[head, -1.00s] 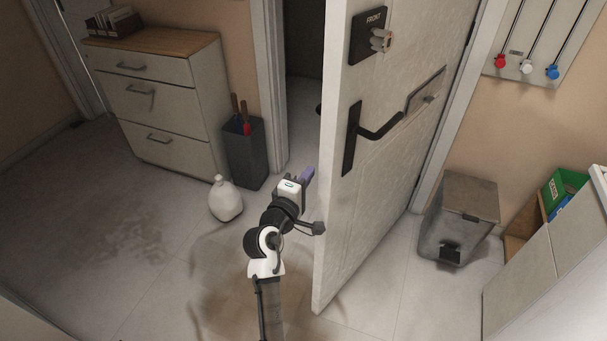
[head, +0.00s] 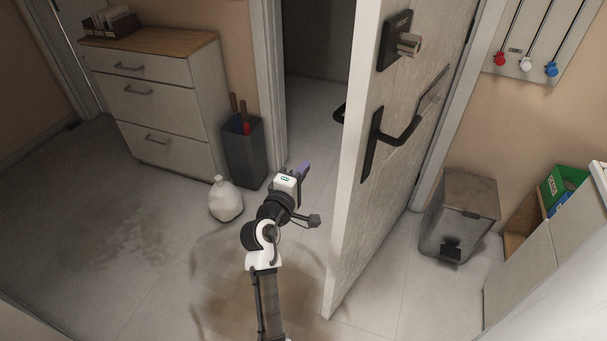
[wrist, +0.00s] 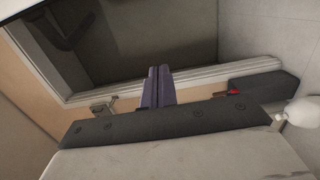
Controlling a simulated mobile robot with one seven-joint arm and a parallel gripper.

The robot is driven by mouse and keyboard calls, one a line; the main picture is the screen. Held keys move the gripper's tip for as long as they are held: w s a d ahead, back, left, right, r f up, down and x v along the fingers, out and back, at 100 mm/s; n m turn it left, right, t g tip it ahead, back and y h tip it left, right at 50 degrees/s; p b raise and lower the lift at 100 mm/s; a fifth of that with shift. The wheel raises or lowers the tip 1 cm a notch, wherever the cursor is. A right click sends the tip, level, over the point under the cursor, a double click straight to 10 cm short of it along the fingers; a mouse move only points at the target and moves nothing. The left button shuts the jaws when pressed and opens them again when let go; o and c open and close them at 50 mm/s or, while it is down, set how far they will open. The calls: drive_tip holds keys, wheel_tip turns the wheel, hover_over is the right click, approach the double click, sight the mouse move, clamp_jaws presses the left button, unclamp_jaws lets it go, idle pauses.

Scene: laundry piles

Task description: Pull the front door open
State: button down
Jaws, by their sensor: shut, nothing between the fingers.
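The white front door (head: 385,190) stands ajar, swung out into the room, with a clear gap to the frame on its left. Its black lever handle (head: 395,135) is on the face to the right, below a lock plate marked "FRONT" (head: 395,38) with a metal knob. Part of a dark handle (head: 339,114) shows on the far side. My gripper (head: 304,170) is left of the door, in front of the doorway, and appears apart from the door. In the wrist view my purple fingers (wrist: 158,85) are shut together and hold nothing, pointing at the dark doorway.
A grey pedal bin (head: 460,215) stands right of the door.

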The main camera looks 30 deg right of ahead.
drive_tip(key=s+a+b, duration=0.2)
drive_tip(key=s+a, duration=0.3)
drive_tip(key=s, duration=0.3)
drive_tip(key=shift+b, duration=0.35)
